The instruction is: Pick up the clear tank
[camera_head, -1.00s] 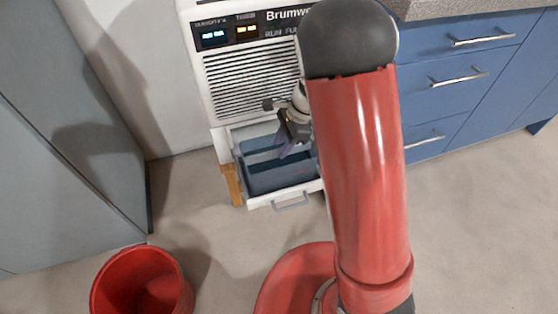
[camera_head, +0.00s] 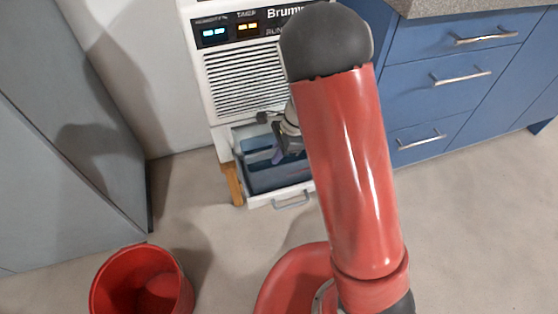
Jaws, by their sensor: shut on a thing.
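The clear tank (camera_head: 265,178) is a bluish see-through box sitting in the pulled-out drawer (camera_head: 262,202) at the bottom of the white dehumidifier. My gripper (camera_head: 276,156) reaches down at the tank's inner area from above and is shut on the tank, though the exact contact is small and partly hidden. The tank's right side is hidden behind my red arm. The tank appears still within the drawer walls.
The white dehumidifier (camera_head: 245,85) with lit displays stands behind the drawer. A wooden block (camera_head: 231,184) is by the drawer's left side. A red bucket (camera_head: 105,290) stands at the lower left. Blue cabinets (camera_head: 440,95) line the right; the floor between is clear.

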